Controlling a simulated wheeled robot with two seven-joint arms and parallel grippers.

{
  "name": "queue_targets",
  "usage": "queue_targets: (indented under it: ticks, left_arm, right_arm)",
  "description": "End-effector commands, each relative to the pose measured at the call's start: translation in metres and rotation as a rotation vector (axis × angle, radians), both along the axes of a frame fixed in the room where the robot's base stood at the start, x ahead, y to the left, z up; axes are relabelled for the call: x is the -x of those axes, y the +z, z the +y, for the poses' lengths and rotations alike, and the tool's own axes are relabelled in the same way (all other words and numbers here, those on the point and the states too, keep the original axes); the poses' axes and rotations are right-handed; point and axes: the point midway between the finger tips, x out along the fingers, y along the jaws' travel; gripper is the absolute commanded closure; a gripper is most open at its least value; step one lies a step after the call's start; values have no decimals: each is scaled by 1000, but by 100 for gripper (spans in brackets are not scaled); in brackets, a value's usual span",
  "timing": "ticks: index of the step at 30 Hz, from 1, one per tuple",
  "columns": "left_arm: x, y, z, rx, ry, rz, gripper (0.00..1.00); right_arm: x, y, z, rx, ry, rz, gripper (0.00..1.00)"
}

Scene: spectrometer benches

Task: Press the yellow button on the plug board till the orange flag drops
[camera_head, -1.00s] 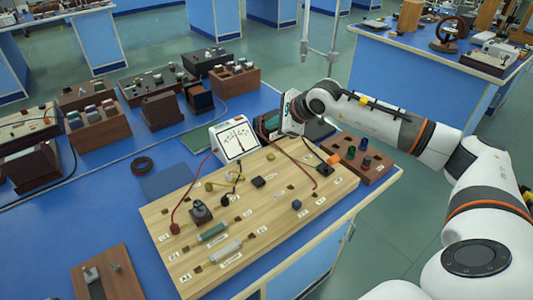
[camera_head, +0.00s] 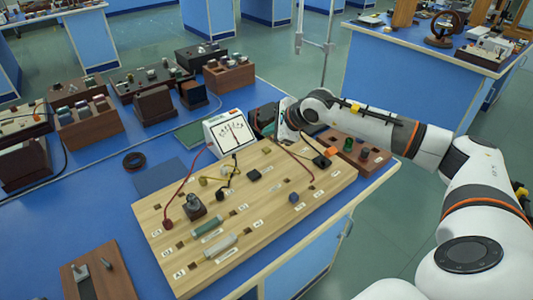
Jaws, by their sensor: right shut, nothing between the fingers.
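The wooden plug board (camera_head: 170,262) lies on the blue bench with wires, plugs and small parts on it. A small yellow piece (camera_head: 203,181) shows on its left half; I cannot tell if it is the button. The orange flag (camera_head: 331,151) shows at the board's far right corner; its exact tilt is too small to tell. My right gripper (camera_head: 281,136) is shut and empty, low over the board's far edge, just right of the meter. Its fingertips are hard to make out, and the arm hides what is behind it. My left gripper is not in view.
The white meter (camera_head: 228,132) stands at the board's far edge. A brown block with coloured knobs (camera_head: 375,167) sits right of the board. Wooden boxes (camera_head: 90,125) fill the bench's back left. A black ring (camera_head: 134,161) lies left of the board. Red and black wires cross the board.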

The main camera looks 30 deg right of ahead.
Motion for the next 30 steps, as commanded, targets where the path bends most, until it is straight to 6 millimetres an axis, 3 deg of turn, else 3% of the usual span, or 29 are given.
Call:
queue_targets:
  ticks: [3,7,30]
  left_arm:
    - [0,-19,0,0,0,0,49]
    - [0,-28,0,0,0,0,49]
    - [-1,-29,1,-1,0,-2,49]
  right_arm:
    - [0,-25,0,-1,0,2,100]
    - [0,-34,0,0,1,1,100]
    - [0,-35,0,0,1,1,100]
